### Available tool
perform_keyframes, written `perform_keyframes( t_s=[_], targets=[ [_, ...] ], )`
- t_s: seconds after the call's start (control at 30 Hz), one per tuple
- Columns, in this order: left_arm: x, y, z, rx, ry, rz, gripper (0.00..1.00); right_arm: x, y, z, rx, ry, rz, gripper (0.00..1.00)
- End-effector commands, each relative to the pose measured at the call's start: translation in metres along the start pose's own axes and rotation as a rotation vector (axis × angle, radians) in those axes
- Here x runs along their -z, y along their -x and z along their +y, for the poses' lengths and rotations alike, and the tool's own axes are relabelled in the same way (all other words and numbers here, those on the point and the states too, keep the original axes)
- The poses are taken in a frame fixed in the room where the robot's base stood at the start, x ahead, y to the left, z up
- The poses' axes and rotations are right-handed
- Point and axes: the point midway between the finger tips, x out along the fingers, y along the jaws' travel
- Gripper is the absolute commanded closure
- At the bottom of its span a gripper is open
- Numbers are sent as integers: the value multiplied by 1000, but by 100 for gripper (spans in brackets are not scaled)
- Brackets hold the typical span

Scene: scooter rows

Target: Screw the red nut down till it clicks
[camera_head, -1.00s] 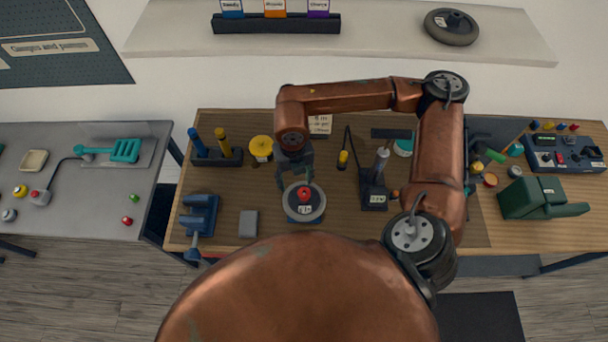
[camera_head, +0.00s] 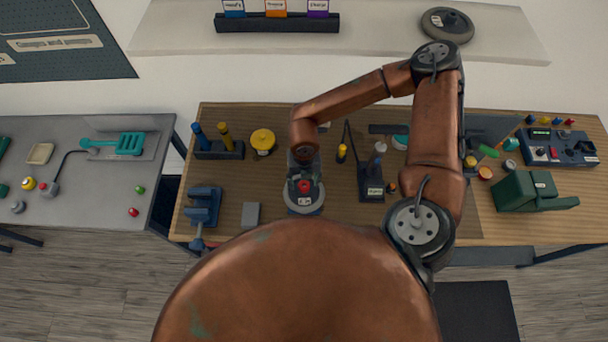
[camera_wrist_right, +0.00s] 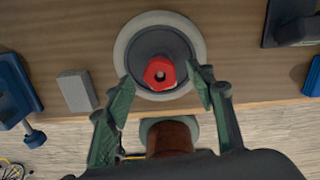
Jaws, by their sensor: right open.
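The red nut (camera_wrist_right: 159,73) sits at the centre of a round wheel (camera_wrist_right: 125,43) with a pale rim and dark disc. In the head view the nut (camera_head: 304,186) and wheel (camera_head: 303,208) are near the middle of the bench's front part. My right gripper (camera_wrist_right: 160,92) is open, with one green-padded finger on each side of the nut and a gap to it on both sides. In the head view my right gripper (camera_head: 303,180) is over the wheel and partly hides it. My left gripper is not in view.
A grey block (camera_head: 251,214) and a blue vise (camera_head: 203,207) stand left of the wheel. A black stand with a grey-handled tool (camera_head: 372,187) is to the right. A yellow disc (camera_head: 263,140) and a dark rack (camera_head: 218,149) are behind left.

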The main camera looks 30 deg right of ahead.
Motion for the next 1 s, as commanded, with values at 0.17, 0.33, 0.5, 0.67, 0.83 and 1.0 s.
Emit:
perform_keyframes(
  t_s=[0.17, 0.33, 0.5, 0.67, 0.83, 1.0],
  targets=[
    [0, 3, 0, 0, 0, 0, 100, 0, -11, 0, 0, 0, 1, 50],
    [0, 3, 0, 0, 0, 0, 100, 0, -13, 0, 0, 1, 0, 50],
    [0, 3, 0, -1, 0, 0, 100, 0, -13, 0, 0, 0, 0, 55],
    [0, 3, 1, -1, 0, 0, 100, 0, -12, 0, 0, 0, 0, 66],
    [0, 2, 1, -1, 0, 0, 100, 0, -12, 0, 0, 0, 0, 77],
    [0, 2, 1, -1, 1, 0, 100, 0, -12, 0, 0, 0, 0, 89]
  ],
)
